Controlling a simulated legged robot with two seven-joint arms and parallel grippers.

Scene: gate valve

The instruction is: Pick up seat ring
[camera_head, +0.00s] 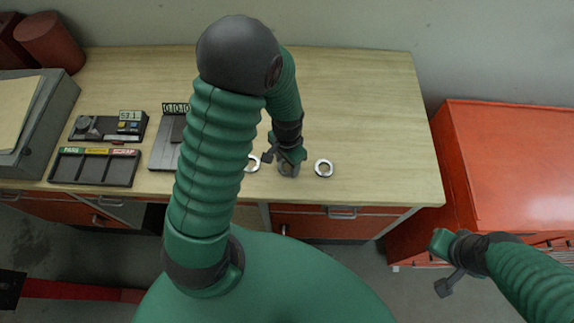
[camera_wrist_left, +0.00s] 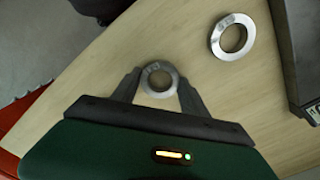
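Three metal rings lie in a row in the head view. The left ring (camera_head: 252,164) and the right ring (camera_head: 323,168) rest on the wooden bench. The middle seat ring (camera_head: 289,170) is partly hidden under my left gripper (camera_head: 284,160). In the left wrist view, my left gripper (camera_wrist_left: 160,84) has its two fingers against opposite sides of the seat ring (camera_wrist_left: 158,66), with no clear gap. I cannot tell if the ring is off the bench. Another ring (camera_wrist_left: 216,38) lies apart from it.
On the bench (camera_head: 360,90), a flat scale (camera_head: 162,150), a gauge set (camera_head: 108,126) and a dark sorting tray (camera_head: 95,168) stand to the left. A red cabinet (camera_head: 500,150) stands at the right. The bench is clear behind and right of the rings.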

